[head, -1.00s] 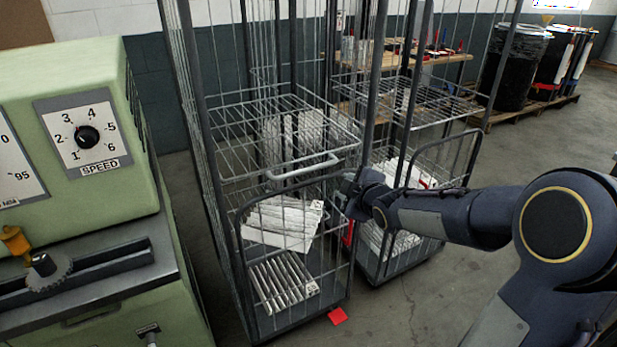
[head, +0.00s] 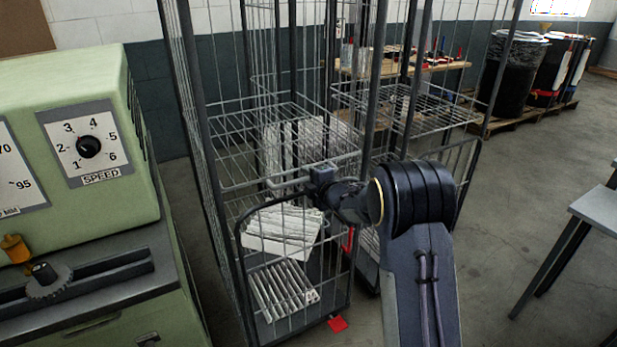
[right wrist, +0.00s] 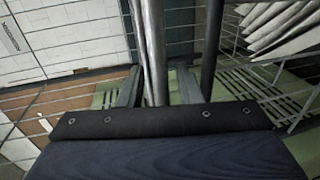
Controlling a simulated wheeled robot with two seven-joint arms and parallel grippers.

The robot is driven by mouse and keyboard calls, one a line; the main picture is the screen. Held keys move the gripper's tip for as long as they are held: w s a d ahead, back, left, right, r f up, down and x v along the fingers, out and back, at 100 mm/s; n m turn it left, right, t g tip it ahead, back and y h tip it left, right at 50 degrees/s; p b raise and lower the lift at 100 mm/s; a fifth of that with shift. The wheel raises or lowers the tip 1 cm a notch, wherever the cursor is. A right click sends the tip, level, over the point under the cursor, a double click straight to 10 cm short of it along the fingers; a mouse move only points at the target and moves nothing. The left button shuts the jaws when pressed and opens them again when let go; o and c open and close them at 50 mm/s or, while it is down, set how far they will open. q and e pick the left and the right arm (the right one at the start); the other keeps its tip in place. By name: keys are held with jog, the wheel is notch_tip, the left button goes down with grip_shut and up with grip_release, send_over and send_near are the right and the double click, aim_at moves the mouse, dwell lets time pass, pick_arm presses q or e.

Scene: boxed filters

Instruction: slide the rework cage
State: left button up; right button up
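A tall grey wire roll cage (head: 207,160) stands in the middle of the head view, holding white pleated filters (head: 283,230) low down and more on its wire shelf. A second cage (head: 468,160) stands behind on the right, partly hidden by my arm. My left gripper is not in view.
A green machine (head: 80,140) stands close on the left. A red marker (head: 337,324) lies on the floor at the cage's front corner. A grey table (head: 597,208) is at the right edge. Black bins (head: 517,75) stand on a pallet behind. Floor on the right is open.

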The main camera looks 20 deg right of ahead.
jog(key=shift+c, duration=0.3)
grip_shut()
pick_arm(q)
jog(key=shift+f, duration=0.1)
